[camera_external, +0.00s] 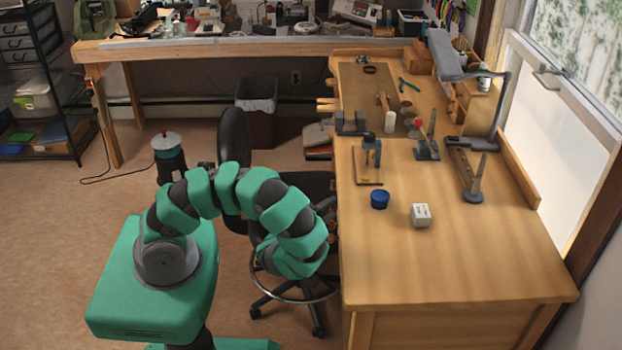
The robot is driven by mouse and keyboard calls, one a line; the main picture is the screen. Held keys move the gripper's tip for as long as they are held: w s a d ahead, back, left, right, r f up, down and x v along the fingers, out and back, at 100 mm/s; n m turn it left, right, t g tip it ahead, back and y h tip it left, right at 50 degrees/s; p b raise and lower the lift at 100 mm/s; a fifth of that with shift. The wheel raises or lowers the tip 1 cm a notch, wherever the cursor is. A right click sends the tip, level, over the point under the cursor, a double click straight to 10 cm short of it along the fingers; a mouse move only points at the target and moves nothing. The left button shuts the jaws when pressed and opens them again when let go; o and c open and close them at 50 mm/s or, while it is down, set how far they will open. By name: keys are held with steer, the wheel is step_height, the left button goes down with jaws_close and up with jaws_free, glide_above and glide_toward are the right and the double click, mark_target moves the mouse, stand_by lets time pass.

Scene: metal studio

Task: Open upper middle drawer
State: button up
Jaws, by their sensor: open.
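The wooden workbench (450,260) stands on the right. Its side facing my arm is mostly hidden by the overhanging top and by my arm, so I cannot make out the upper middle drawer there. My gripper (326,210) is a small dark shape close beside the bench's left edge, partly hidden by my green wrist. It is open, and I see nothing held in it. I cannot tell whether it touches the bench.
A black office chair (234,138) stands behind and under my arm. A black drawer rack (25,43) stands far left. The left floor is mostly clear.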

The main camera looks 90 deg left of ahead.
jaws_close()
steer(key=s+p, duration=0.5)
steer(key=s, duration=0.3)
steer(key=shift+s, duration=0.4)
jaws_free()
steer(key=shift+w, duration=0.1)
steer(key=shift+d, duration=0.1)
